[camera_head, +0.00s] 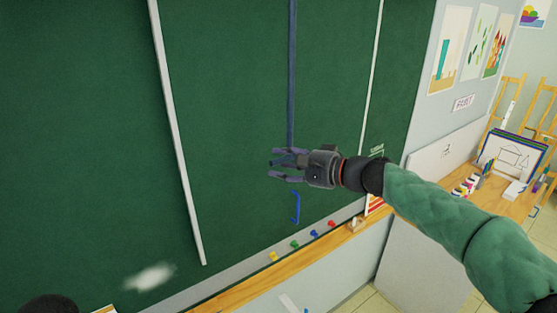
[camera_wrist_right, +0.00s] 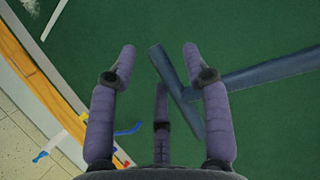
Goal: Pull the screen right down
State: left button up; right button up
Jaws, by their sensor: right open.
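A long blue pole (camera_head: 292,70) hangs straight down in front of the green board and its lower end meets my right gripper (camera_head: 272,163). In the right wrist view, the pole (camera_wrist_right: 255,74) ends in a slanted blue crossbar (camera_wrist_right: 172,82). My right gripper (camera_wrist_right: 160,62) is open, with the crossbar just beyond and partly between its purple fingers; I cannot tell whether they touch. A blue hook (camera_head: 296,207) shows below the gripper, against the board. I cannot make out a lowered screen sheet. My left gripper is not in view.
The green chalkboard (camera_head: 90,120) fills the left, with a white strip (camera_head: 178,130) and a chalk smudge (camera_head: 149,277). Small coloured magnets, one yellow (camera_head: 273,256), line its lower edge above a wooden ledge (camera_head: 235,292). A wooden table (camera_head: 510,205) stands at right.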

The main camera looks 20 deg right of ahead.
jog(key=shift+x, duration=0.8)
jog(key=shift+c, duration=0.3)
grip_shut()
